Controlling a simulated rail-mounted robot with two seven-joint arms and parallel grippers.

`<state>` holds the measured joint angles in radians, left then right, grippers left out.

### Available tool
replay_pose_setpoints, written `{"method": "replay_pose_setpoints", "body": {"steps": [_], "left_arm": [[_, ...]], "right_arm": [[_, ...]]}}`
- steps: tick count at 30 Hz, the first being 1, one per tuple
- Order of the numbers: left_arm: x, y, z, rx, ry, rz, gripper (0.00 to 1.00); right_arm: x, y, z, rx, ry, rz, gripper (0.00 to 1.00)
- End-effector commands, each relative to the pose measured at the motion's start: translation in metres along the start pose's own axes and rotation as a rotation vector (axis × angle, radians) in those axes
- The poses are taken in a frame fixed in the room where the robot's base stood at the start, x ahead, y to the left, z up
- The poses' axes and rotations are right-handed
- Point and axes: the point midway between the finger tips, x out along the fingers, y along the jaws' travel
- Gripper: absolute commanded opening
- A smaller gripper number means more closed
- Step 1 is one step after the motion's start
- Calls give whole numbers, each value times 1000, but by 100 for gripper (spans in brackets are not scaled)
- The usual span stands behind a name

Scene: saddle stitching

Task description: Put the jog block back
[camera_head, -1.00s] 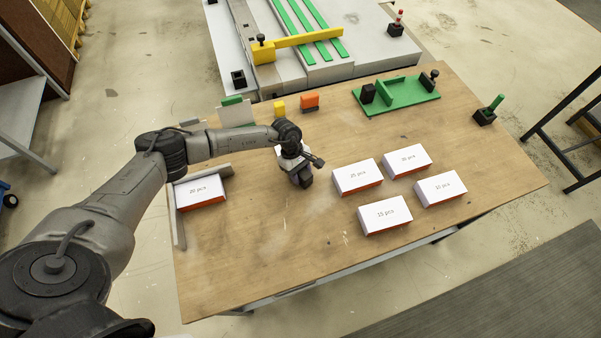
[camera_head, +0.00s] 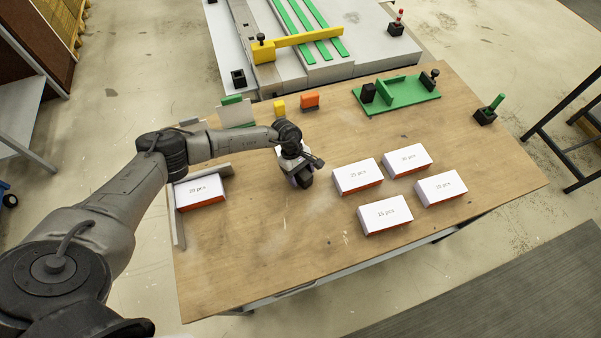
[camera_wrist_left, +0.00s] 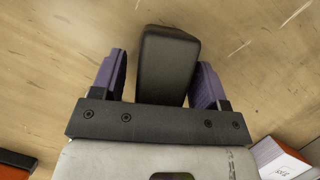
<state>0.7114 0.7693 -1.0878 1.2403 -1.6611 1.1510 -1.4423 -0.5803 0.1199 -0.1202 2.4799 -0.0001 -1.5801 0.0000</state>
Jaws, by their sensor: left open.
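A black block with rounded edges, which looks like the jog block (camera_wrist_left: 167,65), stands between the two purple fingers of my left gripper (camera_wrist_left: 160,80) in the left wrist view. The fingers are open around it. A gap shows on its left side, and its right side is close to the right finger; I cannot tell if they touch. In the head view my left gripper (camera_head: 303,176) is low over the middle of the wooden table (camera_head: 270,235), and the block is hard to tell apart from it. My right gripper is not in view.
Several white boxes, one marked 15 pcs (camera_head: 385,214), lie right of my gripper. Another box (camera_head: 200,191) sits in a grey corner stop at left. The front middle is clear.

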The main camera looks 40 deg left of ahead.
Motion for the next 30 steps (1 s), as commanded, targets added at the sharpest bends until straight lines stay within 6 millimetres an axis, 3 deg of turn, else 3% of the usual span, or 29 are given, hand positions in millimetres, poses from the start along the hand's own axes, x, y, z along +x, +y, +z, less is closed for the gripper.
{"method": "replay_pose_setpoints", "body": {"steps": [5,21,30], "left_arm": [[-9,0,0,0,1,2,68],[-101,1,0,1,2,3,68],[-122,0,1,0,1,0,68]], "right_arm": [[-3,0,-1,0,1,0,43],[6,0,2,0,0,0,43],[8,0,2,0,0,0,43]]}}
